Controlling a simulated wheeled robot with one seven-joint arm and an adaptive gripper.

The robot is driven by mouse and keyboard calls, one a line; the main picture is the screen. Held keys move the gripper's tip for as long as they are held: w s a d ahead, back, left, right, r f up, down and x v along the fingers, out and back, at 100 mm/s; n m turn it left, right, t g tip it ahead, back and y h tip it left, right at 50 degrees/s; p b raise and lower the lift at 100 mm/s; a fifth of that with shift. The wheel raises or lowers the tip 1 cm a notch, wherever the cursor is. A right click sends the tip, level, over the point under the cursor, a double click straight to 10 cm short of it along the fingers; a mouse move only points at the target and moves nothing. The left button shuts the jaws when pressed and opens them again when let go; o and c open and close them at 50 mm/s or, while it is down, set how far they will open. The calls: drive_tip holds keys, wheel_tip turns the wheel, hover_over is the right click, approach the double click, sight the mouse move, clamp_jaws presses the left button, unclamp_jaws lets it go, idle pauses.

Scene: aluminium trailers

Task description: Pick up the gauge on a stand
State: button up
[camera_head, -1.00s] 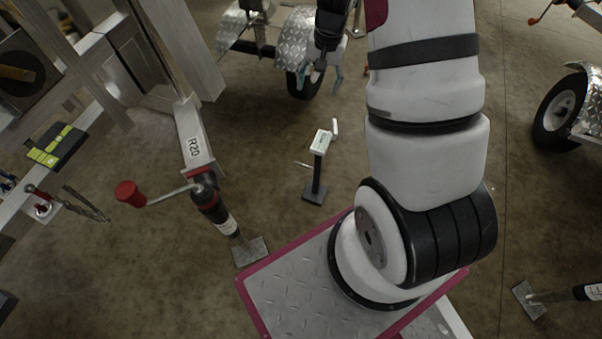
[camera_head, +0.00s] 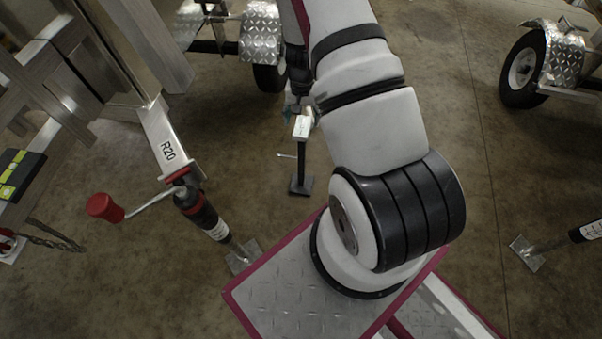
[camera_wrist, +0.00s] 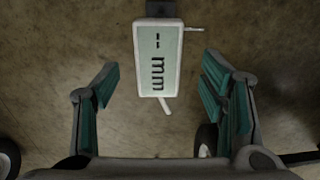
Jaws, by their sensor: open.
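The gauge (camera_head: 302,127) is a small white box on top of a black post with a dark square foot (camera_head: 301,185) on the floor. It stands upright. In the wrist view the gauge (camera_wrist: 158,58) shows a pale display reading "-- mm", with a small metal probe at its upper right and a white piece sticking out below. My gripper (camera_wrist: 162,88) is open, its two teal-padded fingers to the left and right of the gauge's lower end, apart from it. In the head view my gripper (camera_head: 292,108) is small and partly hidden, close behind the gauge.
A trailer tongue marked R20 (camera_head: 168,152) with a red-handled jack (camera_head: 105,208) stands to the left. A trailer wheel (camera_head: 270,76) is behind the gauge, another wheel (camera_head: 522,68) at far right. A jack foot (camera_head: 527,254) is at lower right. Concrete floor around the stand is clear.

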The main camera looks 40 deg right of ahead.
sight(303, 126)
drive_tip(key=shift+d+f+b, duration=0.2)
drive_tip(key=shift+f+b, duration=0.9)
drive_tip(key=shift+f, duration=1.6)
drive_tip(key=shift+c, duration=0.6)
drive_tip(key=shift+r, duration=0.1)
clamp_jaws()
